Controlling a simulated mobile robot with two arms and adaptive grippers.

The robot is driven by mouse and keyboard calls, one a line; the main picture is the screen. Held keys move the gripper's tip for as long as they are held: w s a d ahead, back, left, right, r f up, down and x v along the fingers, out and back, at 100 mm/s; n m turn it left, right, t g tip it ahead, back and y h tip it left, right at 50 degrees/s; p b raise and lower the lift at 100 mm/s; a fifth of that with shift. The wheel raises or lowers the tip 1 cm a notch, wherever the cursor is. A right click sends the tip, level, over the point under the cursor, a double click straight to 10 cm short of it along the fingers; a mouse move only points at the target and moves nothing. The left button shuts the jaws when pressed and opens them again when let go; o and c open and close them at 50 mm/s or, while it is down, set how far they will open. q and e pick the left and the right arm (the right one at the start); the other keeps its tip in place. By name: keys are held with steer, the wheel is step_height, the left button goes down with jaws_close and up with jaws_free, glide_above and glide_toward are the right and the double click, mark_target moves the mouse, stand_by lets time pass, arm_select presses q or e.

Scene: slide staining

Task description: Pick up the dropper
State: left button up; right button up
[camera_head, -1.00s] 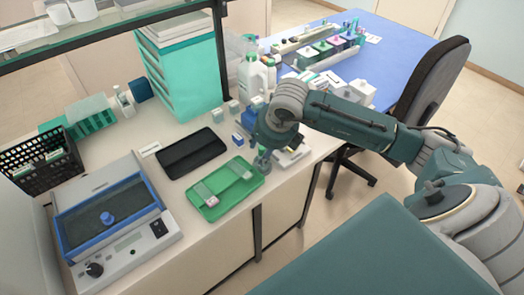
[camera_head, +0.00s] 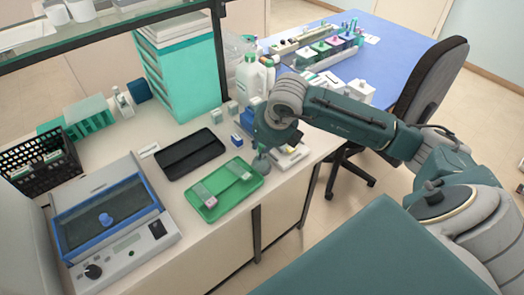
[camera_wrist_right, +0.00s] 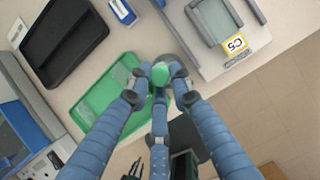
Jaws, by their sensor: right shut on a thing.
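My right gripper (camera_wrist_right: 160,82) is shut on the dropper (camera_wrist_right: 161,70), whose green top shows between the fingertips in the right wrist view. The rest of the dropper is hidden by the fingers. In the head view the right gripper (camera_head: 262,160) points down at the right end of the green tray (camera_head: 226,209), close to the bench's front edge. I cannot tell whether the dropper is clear of the surface below. My left gripper is not in view.
Glass slides (camera_head: 208,196) lie in the green tray. A black tray (camera_head: 190,153) lies behind it, and a blue-framed device (camera_head: 110,215) stands at left. A grey holder marked C5 (camera_wrist_right: 235,45) is right of the gripper. White bottles (camera_head: 252,76) stand behind my arm.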

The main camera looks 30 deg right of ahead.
step_height(320, 180, up, 18)
steer(key=b, duration=0.3)
steer(key=shift+w, duration=0.1)
steer(key=shift+c, duration=1.2)
steer(key=shift+h, duration=0.4)
steer(key=shift+w+d+f, duration=0.55)
steer(key=shift+d+f, duration=1.15)
steer(key=shift+f, duration=0.75)
steer(key=shift+w+d+f, duration=0.5)
steer(key=shift+d+f, duration=1.15)
steer(key=shift+f, duration=0.75)
steer(key=shift+w+d+f, duration=0.55)
steer(key=shift+d+f, duration=1.15)
steer(key=shift+f, duration=0.75)
steer(key=shift+f+b, duration=0.5)
steer(key=shift+r, duration=0.1)
step_height(320, 180, up, 7)
steer(key=p, duration=0.4)
